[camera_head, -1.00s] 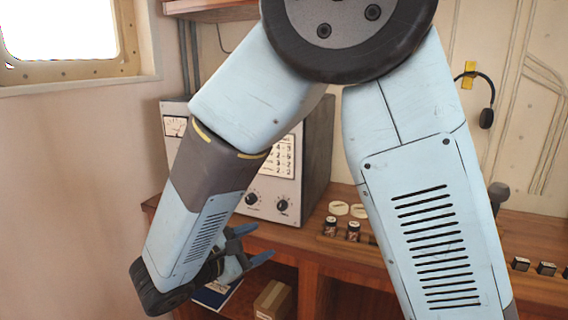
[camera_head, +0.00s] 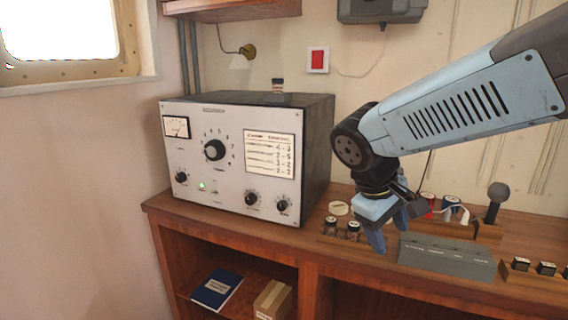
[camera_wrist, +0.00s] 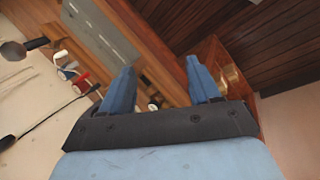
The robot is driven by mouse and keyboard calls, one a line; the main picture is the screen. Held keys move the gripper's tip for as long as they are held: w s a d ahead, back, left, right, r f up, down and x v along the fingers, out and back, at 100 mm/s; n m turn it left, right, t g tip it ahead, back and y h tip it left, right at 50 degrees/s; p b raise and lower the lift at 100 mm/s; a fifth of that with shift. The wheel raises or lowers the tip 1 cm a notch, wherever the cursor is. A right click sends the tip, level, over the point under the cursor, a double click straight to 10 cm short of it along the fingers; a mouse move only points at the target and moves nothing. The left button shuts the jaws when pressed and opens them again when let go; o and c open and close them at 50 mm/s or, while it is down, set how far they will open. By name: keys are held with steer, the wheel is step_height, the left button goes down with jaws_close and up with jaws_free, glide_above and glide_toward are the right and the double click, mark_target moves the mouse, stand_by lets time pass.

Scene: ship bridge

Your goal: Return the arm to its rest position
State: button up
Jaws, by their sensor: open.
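My gripper (camera_head: 376,232) hangs from the arm at the right of the head view, with its blue fingers pointing down near the front part of the wooden desk. In the wrist view my gripper (camera_wrist: 162,85) shows two blue fingers spread apart with nothing between them. Part of the wrist and fingers hides what lies behind them on the desk. The arm reaches in from the right edge of the head view.
A grey radio set (camera_head: 235,160) stands on the wooden desk (camera_head: 318,190) at the left. A long grey box (camera_head: 447,258) lies right of the gripper. Small jars (camera_head: 340,229) stand left of it. A microphone (camera_head: 497,195) stands at the right. The shelf below holds a blue book (camera_head: 216,289) and a carton (camera_head: 272,299).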

steer(key=s+d+r+m+t+y, duration=0.3)
steer(key=s+r+m+t+y, duration=0.1)
steer(key=r+m, duration=0.1)
steer(key=shift+s+d+m, duration=0.3)
steer(key=shift+d+m, duration=0.1)
steer(key=shift+m, duration=0.3)
stand_by(0.5)
